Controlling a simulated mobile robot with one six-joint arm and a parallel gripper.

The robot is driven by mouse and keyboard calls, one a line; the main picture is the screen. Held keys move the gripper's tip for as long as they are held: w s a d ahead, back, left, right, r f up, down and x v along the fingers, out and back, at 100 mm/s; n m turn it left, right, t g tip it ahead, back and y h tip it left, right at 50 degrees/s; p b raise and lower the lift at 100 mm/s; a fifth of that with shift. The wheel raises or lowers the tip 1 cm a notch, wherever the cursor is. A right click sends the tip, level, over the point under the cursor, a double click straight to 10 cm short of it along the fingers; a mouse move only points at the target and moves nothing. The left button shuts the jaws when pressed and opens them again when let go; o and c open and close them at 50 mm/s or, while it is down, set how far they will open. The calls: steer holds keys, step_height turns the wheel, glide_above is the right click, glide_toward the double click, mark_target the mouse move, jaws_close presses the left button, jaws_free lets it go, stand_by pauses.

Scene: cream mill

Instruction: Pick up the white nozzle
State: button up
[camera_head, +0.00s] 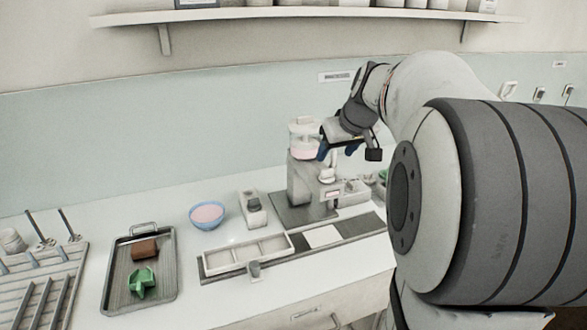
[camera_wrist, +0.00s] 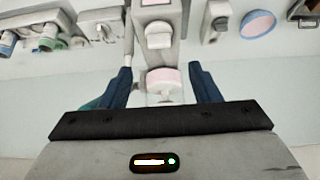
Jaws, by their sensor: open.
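A grey machine (camera_head: 301,185) stands on the counter with a clear hopper (camera_head: 304,133) holding pink stuff on top. A small white rounded part (camera_head: 327,173) shows at its upper front; a white part (camera_wrist: 158,36) also shows on the machine in the wrist view. I cannot tell whether this is the white nozzle, and no other part is clearly a nozzle. My gripper (camera_head: 338,151) is open, beside the hopper in the head view. In the wrist view its blue fingers (camera_wrist: 160,72) are apart, with the pink hopper (camera_wrist: 165,82) seen between them and nothing held.
A blue bowl of pink stuff (camera_head: 207,215), a white divided tray (camera_head: 247,256) and a dark tray (camera_head: 140,270) with brown and green pieces stand left of the machine. A small display device (camera_head: 345,193) is at its right. A shelf (camera_head: 300,14) runs above.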

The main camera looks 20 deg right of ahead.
mark_target(328, 170)
steer(key=x, duration=0.3)
steer(key=p+x, duration=0.1)
steer(key=x, duration=0.3)
steer(key=shift+s+f, duration=0.25)
steer(key=shift+f, duration=0.05)
jaws_close()
